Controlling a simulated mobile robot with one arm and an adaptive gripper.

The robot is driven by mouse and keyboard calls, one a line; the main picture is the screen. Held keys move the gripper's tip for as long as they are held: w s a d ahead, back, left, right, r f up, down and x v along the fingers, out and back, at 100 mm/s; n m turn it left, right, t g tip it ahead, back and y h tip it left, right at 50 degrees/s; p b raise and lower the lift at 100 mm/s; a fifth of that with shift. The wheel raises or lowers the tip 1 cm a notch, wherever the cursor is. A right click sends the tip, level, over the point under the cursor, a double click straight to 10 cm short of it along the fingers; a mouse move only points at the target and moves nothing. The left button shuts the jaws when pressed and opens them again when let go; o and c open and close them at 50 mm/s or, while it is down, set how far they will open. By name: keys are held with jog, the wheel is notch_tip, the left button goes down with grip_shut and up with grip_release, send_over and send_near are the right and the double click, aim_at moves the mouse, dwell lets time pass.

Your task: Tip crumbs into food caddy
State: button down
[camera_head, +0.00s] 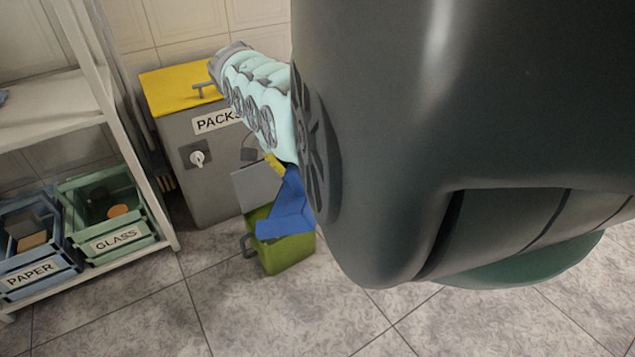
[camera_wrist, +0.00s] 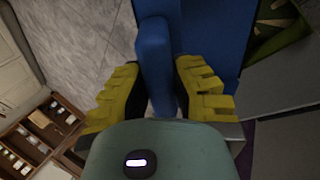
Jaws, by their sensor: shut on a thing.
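The green food caddy (camera_head: 286,252) stands on the tiled floor in the head view, with a dark handle at its left. My gripper (camera_head: 274,163) is above it, largely hidden by my arm. In the wrist view my yellow-padded gripper (camera_wrist: 165,85) is shut on the handle of a blue dustpan (camera_wrist: 210,25). The dustpan (camera_head: 286,208) is tilted and overlaps the caddy's top in the head view; I cannot tell whether they touch. The caddy's open top (camera_wrist: 275,28) shows at the wrist view's upper right, dark inside.
A grey bin with a yellow lid (camera_head: 165,92), labelled "PACKS" as far as visible, stands behind the caddy. A grey panel (camera_head: 256,190) is just behind the caddy. At left a white shelf (camera_head: 50,120) holds a blue PAPER crate (camera_head: 28,277) and green GLASS crate (camera_head: 118,243). Front floor is clear.

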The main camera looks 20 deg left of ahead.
jog(key=shift+a+r+p, duration=0.3)
jog(key=shift+a+p, duration=0.05)
jog(key=shift+p, duration=0.35)
jog(key=shift+w+d+p, duration=0.1)
jog(key=shift+p, duration=0.35)
jog(key=shift+d+f+y+p, duration=0.15)
jog(key=shift+d+y+p, duration=0.45)
jog(key=shift+p, duration=0.6)
jog(key=shift+d+p, duration=0.15)
jog(key=shift+p, duration=0.6)
jog(key=shift+w+d+p, duration=0.1)
jog(key=shift+p, duration=0.35)
jog(key=d+y+p, duration=0.2)
jog(key=p, duration=0.3)
jog(key=shift+w+d+f, duration=0.1)
jog(key=shift+f, duration=0.1)
jog(key=d+p, duration=0.1)
jog(key=y+p, duration=0.1)
jog(key=p, duration=0.1)
jog(key=shift+w+d+f+g+y, duration=0.1)
jog(key=shift+d+f+g+y, duration=0.2)
jog(key=shift+d, duration=0.1)
jog(key=shift+d+f+y+p, duration=0.2)
jog(key=shift+d+y+p, duration=0.15)
jog(key=shift+y+p, duration=0.1)
